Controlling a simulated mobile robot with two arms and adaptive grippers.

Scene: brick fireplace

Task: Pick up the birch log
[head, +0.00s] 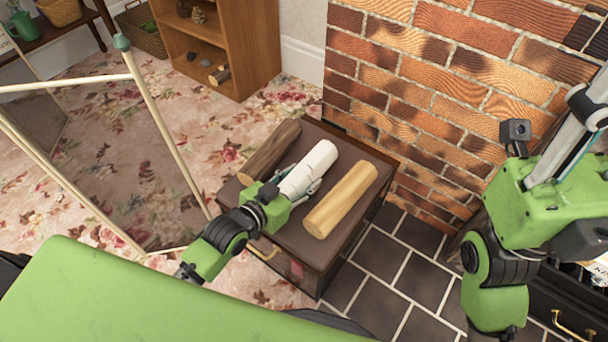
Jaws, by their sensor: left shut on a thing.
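The birch log (317,160) is the white, pale-barked log in the middle of a dark brown box-like cabinet top. My left gripper (299,183) is shut on the birch log at its near end; the fingers lie along the log's sides. I cannot tell whether the log touches the top or is slightly above it. A brown bark log (269,148) lies to its left, and a yellowish smooth log (341,200) lies to its right. The right arm shows at the right edge, but its gripper is out of view.
The dark cabinet (375,161) stands beside a brick wall (440,85). A wooden shelf (225,45) holds small objects at the back. A pale wooden frame (160,120) stands at left on the floral carpet (150,150). Dark tiles (385,275) lie right of the cabinet.

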